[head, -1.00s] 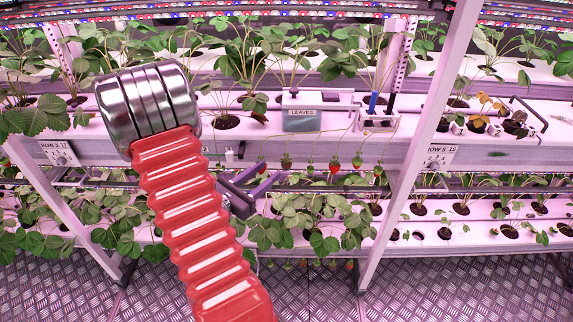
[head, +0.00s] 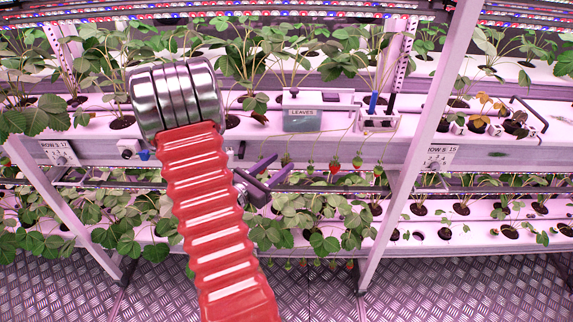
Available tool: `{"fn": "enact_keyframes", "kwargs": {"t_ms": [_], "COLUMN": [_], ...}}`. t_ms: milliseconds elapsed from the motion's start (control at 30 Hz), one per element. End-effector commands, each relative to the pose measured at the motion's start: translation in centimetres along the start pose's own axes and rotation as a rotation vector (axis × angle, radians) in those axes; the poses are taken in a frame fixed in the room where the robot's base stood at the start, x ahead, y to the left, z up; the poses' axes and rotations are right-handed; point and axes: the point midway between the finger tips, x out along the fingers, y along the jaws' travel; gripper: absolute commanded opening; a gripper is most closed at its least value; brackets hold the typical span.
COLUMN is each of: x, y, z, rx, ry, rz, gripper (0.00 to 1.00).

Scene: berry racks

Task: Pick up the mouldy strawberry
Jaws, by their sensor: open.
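Several small strawberries hang on thin stems below the front edge of the middle shelf in the head view. I cannot tell at this size which berry is mouldy. My gripper (head: 282,167) has two purple fingers, spread apart and empty, pointing right toward the left end of the hanging row. My red ribbed arm hides part of the shelf behind it.
A box labelled LEAVES (head: 302,118) stands on the shelf above the berries, with a small holder (head: 378,121) to its right. A slanted rack post (head: 418,140) stands right of the berries. Leafy plants (head: 320,215) crowd the lower shelf below.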

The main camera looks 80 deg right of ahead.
Motion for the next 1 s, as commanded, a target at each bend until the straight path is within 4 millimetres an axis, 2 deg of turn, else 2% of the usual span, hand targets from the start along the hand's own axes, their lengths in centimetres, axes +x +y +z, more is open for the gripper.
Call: {"fn": "enact_keyframes", "kwargs": {"t_ms": [200,333,900,1000], "x": [2.7,3.8,4.0,4.0], "y": [-0.4,-0.3,-0.3,-0.3], "z": [-0.4,-0.4,-0.4,-0.4], "rx": [0.001,-0.001,0.0,0.0], "ry": [0.0,-0.001,0.0,0.0], "rz": [-0.004,-0.002,-0.001,-0.001], "gripper": [0.41,0.41,0.41,0.36]}}
